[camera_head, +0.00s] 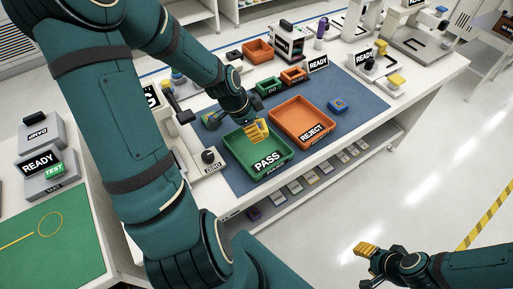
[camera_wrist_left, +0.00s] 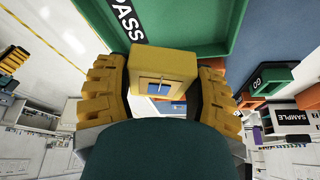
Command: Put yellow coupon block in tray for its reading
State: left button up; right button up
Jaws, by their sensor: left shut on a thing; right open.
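The yellow coupon block (camera_wrist_left: 163,65) is between the yellow fingers of my left gripper (camera_wrist_left: 160,95) in the left wrist view. The gripper is shut on it. In the head view my left gripper (camera_head: 256,133) is over the green PASS tray (camera_head: 236,152), near its back right part. The tray's green side and PASS label also show in the left wrist view (camera_wrist_left: 185,25). The orange REJECT tray (camera_head: 301,143) stands just right of the green one. Both trays look empty. My right gripper (camera_head: 367,250) is open and empty, off the table at the lower right.
A blue block (camera_head: 338,105) lies on the blue mat (camera_head: 360,125) right of the REJECT tray. Small green (camera_head: 268,87) and orange (camera_head: 293,75) bins stand behind the trays. READY signs (camera_head: 317,64) stand near instruments. A ZERO device (camera_head: 207,162) is left of the PASS tray.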

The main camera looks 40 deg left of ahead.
aim_at(258, 149)
pick_arm(q)
notch_tip(258, 149, down, 9)
jog(key=shift+w+b, duration=0.1)
jog(key=shift+b, duration=1.05)
jog(key=shift+f, duration=0.2)
jog(key=o, duration=1.2)
jog(key=shift+r, duration=0.1)
